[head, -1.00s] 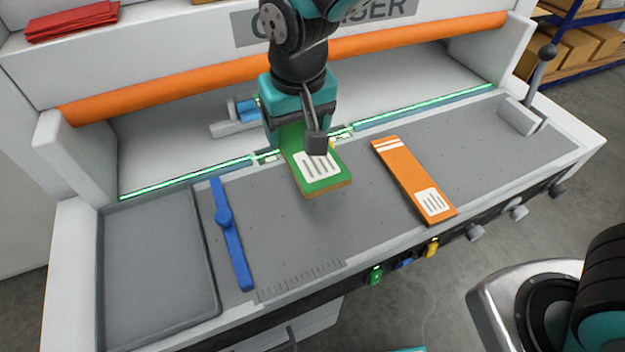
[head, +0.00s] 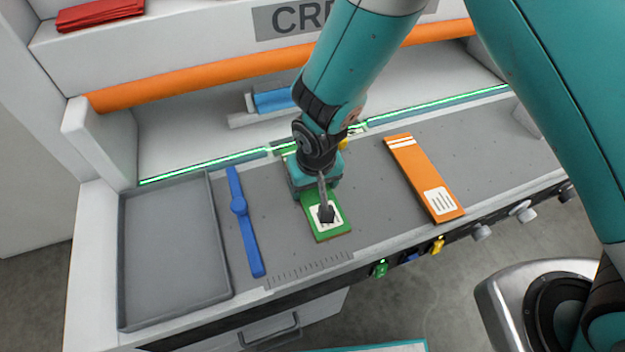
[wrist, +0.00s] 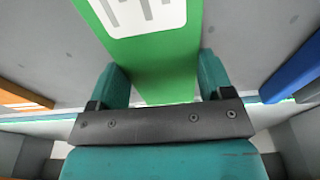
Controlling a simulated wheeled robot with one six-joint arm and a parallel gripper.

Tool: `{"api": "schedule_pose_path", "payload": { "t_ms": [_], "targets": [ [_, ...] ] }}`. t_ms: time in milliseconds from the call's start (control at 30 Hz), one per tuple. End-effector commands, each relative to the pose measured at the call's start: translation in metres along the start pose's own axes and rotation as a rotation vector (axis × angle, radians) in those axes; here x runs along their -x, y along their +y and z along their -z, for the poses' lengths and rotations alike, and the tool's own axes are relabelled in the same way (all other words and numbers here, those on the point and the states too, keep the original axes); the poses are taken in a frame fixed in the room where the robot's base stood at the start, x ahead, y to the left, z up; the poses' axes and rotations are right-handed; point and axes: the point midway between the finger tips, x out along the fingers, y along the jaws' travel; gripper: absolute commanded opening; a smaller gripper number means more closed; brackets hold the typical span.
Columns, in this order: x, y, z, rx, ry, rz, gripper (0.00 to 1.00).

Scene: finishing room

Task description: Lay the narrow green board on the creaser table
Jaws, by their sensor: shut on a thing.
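The narrow green board (head: 332,229) has a white label with dark bars and a brownish edge. It is at the middle of the grey creaser table (head: 285,220), its labelled end toward the table's front edge. My gripper (head: 318,190) is above the board's far part and hides it in the head view. In the wrist view, the green board (wrist: 155,60) runs between the two teal fingers (wrist: 165,82), which are shut on its sides. The board looks flat and close to the table top, but I cannot tell whether it touches.
An orange board (head: 425,178) lies on the table to the right. A blue bar (head: 246,230) lies to the left, beside an empty grey tray (head: 170,255). A ruler scale marks the front edge. An orange roller (head: 220,72) spans the back. Knobs line the front.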

Motion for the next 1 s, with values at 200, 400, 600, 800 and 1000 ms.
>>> {"api": "schedule_pose_path", "payload": {
  "t_ms": [200, 400, 600, 800, 1000],
  "targets": [
    [-0.002, 0.0, 0.0, 0.0, 0.001, 0.0, 0.5],
    [-0.002, 0.0, 0.0, 0.0, 0.001, 0.0, 0.99],
    [-0.002, 0.0, 0.0, 0.0, 0.001, 0.0, 0.99],
    [0.01, -0.001, 0.001, 0.0, 0.004, 0.002, 0.99],
    [0.047, -0.001, 0.001, 0.0, 0.007, 0.003, 0.99]
  ]
}}
